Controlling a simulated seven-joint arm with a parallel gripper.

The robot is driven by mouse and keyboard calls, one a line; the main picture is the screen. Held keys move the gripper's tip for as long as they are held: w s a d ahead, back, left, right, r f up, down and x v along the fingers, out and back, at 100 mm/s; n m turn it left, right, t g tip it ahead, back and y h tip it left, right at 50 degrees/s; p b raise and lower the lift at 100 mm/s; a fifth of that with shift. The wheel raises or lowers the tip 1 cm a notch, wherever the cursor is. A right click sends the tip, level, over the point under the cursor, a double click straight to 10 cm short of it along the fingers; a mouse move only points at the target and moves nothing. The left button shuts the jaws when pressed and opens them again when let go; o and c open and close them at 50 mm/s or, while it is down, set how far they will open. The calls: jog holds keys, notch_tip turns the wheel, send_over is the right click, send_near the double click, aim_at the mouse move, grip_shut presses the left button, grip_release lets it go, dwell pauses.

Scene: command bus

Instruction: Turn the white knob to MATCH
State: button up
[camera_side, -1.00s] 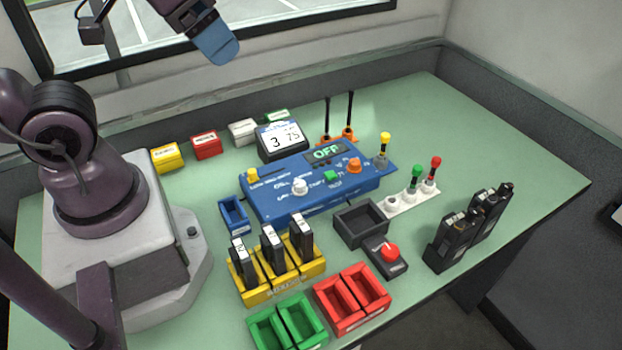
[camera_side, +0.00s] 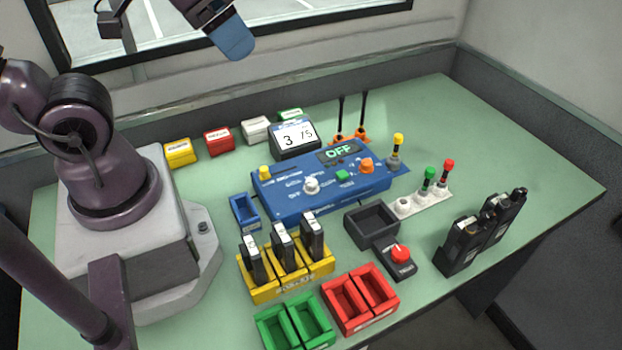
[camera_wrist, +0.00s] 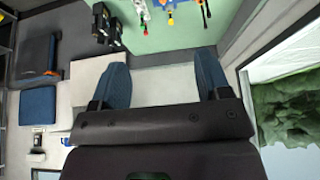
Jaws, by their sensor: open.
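The white knob (camera_side: 311,187) stands on the top face of the blue box (camera_side: 290,207), left of a green button (camera_side: 342,175) and an orange knob (camera_side: 366,165). Small lettering surrounds the white knob; I cannot read MATCH or which mark the knob faces. The box's display (camera_side: 338,151) reads OFF. My gripper (camera_side: 236,45) is high above the back of the table near the window, well apart from the knob. In the wrist view its two blue fingers (camera_wrist: 162,85) are spread wide with nothing between them. The white knob is not identifiable in the wrist view.
A screen (camera_side: 295,138) and two upright antennas (camera_side: 352,118) stand behind the box. Yellow-tipped, green and red sticks (camera_side: 430,178) stand to its right. A yellow rack with black radios (camera_side: 286,265), a dark tray (camera_side: 371,224) and a red-button box (camera_side: 399,256) are in front.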

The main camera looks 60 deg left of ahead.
jog(key=shift+w+f, duration=0.1)
jog(key=shift+f, duration=0.15)
jog(key=shift+c, duration=1.4)
jog(key=n+g, duration=0.5)
jog(key=n, duration=0.7)
send_over(311, 182)
notch_tip(311, 182, down, 17)
jog(key=shift+n, duration=0.3)
notch_tip(311, 182, down, 12)
jog(key=shift+a+f, duration=0.1)
jog(key=shift+f, duration=0.15)
jog(key=shift+c, duration=0.3)
grip_shut()
